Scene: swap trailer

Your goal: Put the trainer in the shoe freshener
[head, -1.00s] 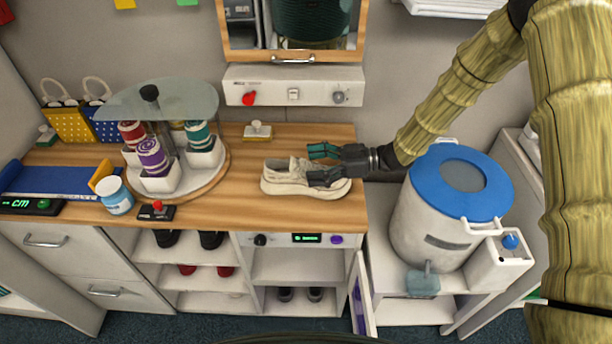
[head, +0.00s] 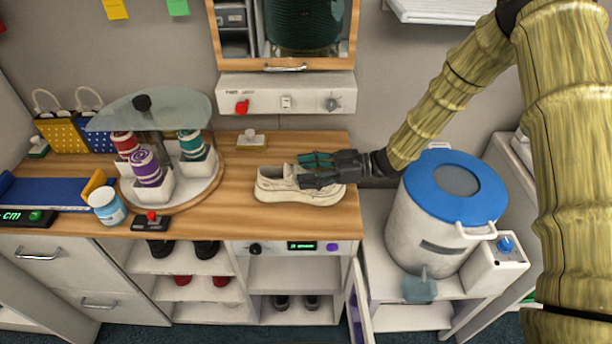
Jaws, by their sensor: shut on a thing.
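The trainer (head: 275,188) is cream-white and sits on the wooden counter near its right end, toe to the right. My gripper (head: 303,171) comes in from the right and is shut on the trainer's upper, one finger on the far side and one on the near side. The sole appears to rest on the counter. Below the counter, a white unit with a green display (head: 301,245), a black knob and a purple button has an open compartment (head: 292,272); this looks like the shoe freshener. Its door (head: 357,308) hangs open at the right. Dark shoes (head: 297,302) stand on a lower shelf.
A round carousel (head: 168,200) with rolled cloths and a glass top stands left of the trainer. A brush (head: 250,140) lies behind it. A blue-lidded drum (head: 450,215) stands right of the counter. A shoe rack (head: 190,270) is left of the compartment.

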